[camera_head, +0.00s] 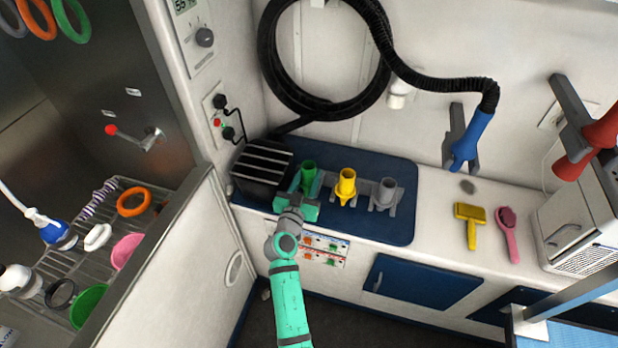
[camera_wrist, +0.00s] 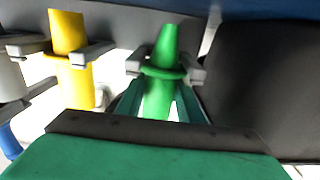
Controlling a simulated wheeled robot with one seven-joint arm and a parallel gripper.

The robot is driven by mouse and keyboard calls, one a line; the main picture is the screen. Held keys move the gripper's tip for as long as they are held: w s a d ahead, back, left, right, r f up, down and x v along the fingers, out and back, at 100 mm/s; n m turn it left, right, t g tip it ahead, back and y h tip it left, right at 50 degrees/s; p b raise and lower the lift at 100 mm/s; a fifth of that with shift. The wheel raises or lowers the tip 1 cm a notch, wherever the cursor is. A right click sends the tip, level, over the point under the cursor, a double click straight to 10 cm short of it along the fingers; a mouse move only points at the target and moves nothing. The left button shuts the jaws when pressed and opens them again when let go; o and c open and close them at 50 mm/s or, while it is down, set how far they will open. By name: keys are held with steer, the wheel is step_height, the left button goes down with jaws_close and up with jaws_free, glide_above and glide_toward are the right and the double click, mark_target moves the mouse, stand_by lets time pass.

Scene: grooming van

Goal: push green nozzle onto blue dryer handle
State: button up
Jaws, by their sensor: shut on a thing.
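The green nozzle (camera_head: 308,176) stands in the leftmost holder of a rack on the blue counter mat. It also shows upright in its grey holder in the wrist view (camera_wrist: 160,92). My gripper (camera_head: 300,196) is at the nozzle, with its teal fingers shut on the nozzle's sides. The blue dryer handle (camera_head: 472,138) hangs at the end of a black hose, against a grey wall bracket to the right of the rack. The handle is well apart from my gripper.
A yellow nozzle (camera_head: 346,184) and a grey nozzle (camera_head: 385,192) stand to the right in the same rack. A black ribbed box (camera_head: 262,166) is close on the left. A yellow brush (camera_head: 471,222) and pink brush (camera_head: 508,234) lie on the white counter.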

mark_target(306, 177)
steer(key=shift+r, duration=0.2)
stand_by(0.3)
steer(key=shift+r, duration=0.75)
steer(key=shift+c, duration=0.5)
steer(key=shift+v, duration=2)
steer(key=shift+r+v, duration=0.2)
steer(key=shift+v, duration=1.3)
steer(key=shift+r+v, duration=0.2)
steer(key=shift+v, duration=1.3)
steer(key=shift+a, duration=0.1)
